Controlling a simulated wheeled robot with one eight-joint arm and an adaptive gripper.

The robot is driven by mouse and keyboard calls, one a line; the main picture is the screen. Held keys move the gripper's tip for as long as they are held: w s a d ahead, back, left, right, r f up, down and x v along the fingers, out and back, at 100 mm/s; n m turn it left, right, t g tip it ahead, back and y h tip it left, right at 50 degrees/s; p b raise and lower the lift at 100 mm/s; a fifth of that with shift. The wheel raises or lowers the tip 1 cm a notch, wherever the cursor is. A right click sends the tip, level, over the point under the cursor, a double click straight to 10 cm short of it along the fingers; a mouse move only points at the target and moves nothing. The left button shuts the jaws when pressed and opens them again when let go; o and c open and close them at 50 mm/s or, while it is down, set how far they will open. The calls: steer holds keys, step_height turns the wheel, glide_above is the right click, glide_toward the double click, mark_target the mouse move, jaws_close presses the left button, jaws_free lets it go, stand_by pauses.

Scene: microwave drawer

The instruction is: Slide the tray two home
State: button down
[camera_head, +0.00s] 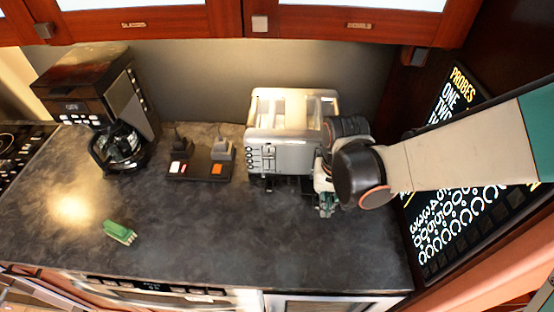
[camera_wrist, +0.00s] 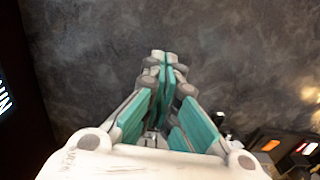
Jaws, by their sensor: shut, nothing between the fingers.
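No tray marked two can be made out in either view. A silver toaster (camera_head: 285,108) with two sets of controls on its front stands at the back of the counter; dark parts show low along its front edge, too small to tell apart. My gripper (camera_head: 327,208) is just in front of the toaster's right end, pointing down, and my arm hides that end. In the wrist view my gripper (camera_wrist: 165,58) is shut and empty, its fingertips together above the bare dark counter. The toaster does not show clearly in the wrist view.
A coffee maker (camera_head: 97,95) stands back left. A dark stand (camera_head: 205,165) with orange and white labels sits left of the toaster. A green brush-like object (camera_head: 119,232) lies front left. A lettered board (camera_head: 445,215) leans at right. The front middle counter (camera_head: 215,240) is clear.

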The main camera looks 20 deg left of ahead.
mark_target(318, 206)
steer(key=f+b, duration=0.2)
steer(key=f, duration=0.1)
steer(key=s+f+b, duration=0.1)
steer(key=f+b, duration=0.4)
steer(key=f, duration=0.2)
steer(key=shift+s+a+b, duration=0.25)
steer(key=shift+s+b, duration=0.05)
steer(key=shift+s, duration=0.05)
steer(key=w, duration=0.2)
steer(key=w+p, duration=0.1)
steer(key=shift+w+a+r, duration=0.25)
steer(key=shift+a+r, duration=0.05)
steer(key=shift+a, duration=0.1)
steer(key=shift+w, duration=0.3)
steer(key=shift+w+a, duration=0.25)
steer(key=shift+w, duration=0.55)
steer(key=shift+w+a, duration=0.2)
steer(key=shift+w, duration=0.6)
steer(key=shift+s, duration=0.1)
